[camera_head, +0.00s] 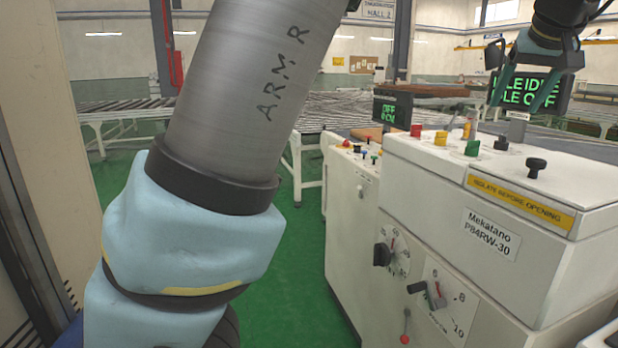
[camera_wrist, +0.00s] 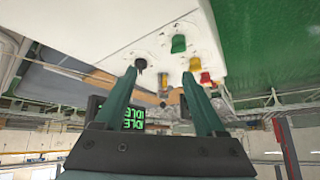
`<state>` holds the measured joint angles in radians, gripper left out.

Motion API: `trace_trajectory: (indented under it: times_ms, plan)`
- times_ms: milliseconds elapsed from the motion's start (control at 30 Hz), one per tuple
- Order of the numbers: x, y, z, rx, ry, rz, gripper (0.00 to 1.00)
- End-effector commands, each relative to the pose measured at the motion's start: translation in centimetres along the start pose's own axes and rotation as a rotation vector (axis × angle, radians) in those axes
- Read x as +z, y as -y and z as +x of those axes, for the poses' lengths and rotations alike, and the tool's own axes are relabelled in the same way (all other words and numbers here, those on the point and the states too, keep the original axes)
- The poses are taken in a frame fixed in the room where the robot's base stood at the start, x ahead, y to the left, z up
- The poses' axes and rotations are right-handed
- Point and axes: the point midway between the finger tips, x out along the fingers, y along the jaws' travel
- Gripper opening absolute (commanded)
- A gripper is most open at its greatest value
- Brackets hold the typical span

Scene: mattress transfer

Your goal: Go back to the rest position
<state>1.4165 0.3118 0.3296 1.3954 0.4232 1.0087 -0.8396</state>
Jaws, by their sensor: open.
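My gripper (camera_head: 525,88) is at the upper right of the head view, above the far part of the white control cabinet (camera_head: 400,240) and in front of a green-lit display (camera_head: 560,92). Its two fingers are apart and nothing shows between them. In the wrist view my gripper (camera_wrist: 166,92) has its fingers spread, with the display (camera_wrist: 132,118) partly hidden behind them. A green button (camera_wrist: 179,44), a black knob (camera_wrist: 141,64) and a red button (camera_wrist: 205,77) show beyond the fingertips. No contact with them can be made out. My arm fills the left of the head view.
The cabinet top carries a red button (camera_head: 416,130), a green button (camera_head: 472,148) and a black knob (camera_head: 536,167). A smaller display (camera_head: 389,112) stands behind. Roller conveyors (camera_head: 125,108) lie farther back. Green floor (camera_head: 290,270) is clear left of the cabinet.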

Motion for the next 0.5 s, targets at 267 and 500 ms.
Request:
trace_trajectory:
  times_ms: [267,500]
  plan:
    - [3.7,12.4,8.3,-0.051,0.156,-0.024,0.72]
    - [12.4,25.8,13.8,-0.064,0.317,-0.085,0.72]
